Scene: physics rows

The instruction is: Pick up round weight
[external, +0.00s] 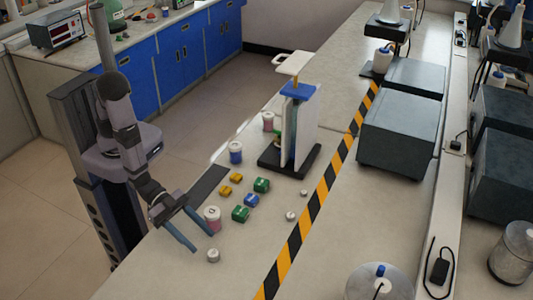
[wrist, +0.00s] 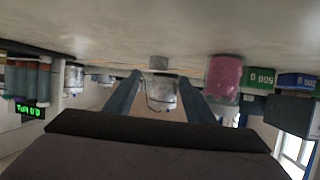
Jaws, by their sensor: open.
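The round weight (external: 213,256) is a small silver-grey cylinder standing on the bench near its front edge. In the wrist view, which appears upside down, what looks like the same weight (wrist: 158,62) shows small at the top centre, between and just beyond the fingertips. My gripper (external: 204,243) is open and empty, its two long blue-grey fingers pointing down toward the weight. In the wrist view my gripper (wrist: 159,75) has a finger on either side of the weight's line. I cannot tell the exact gap. Two smaller silver weights (external: 290,215) (external: 304,192) stand farther back.
A pink jar (external: 212,220) stands close beside my fingers; it also shows in the wrist view (wrist: 224,80). Green, blue and yellow blocks (external: 240,213) lie behind it. A large silver canister (external: 380,284) stands beyond the striped tape (external: 310,215). Bench between weight and tape is clear.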

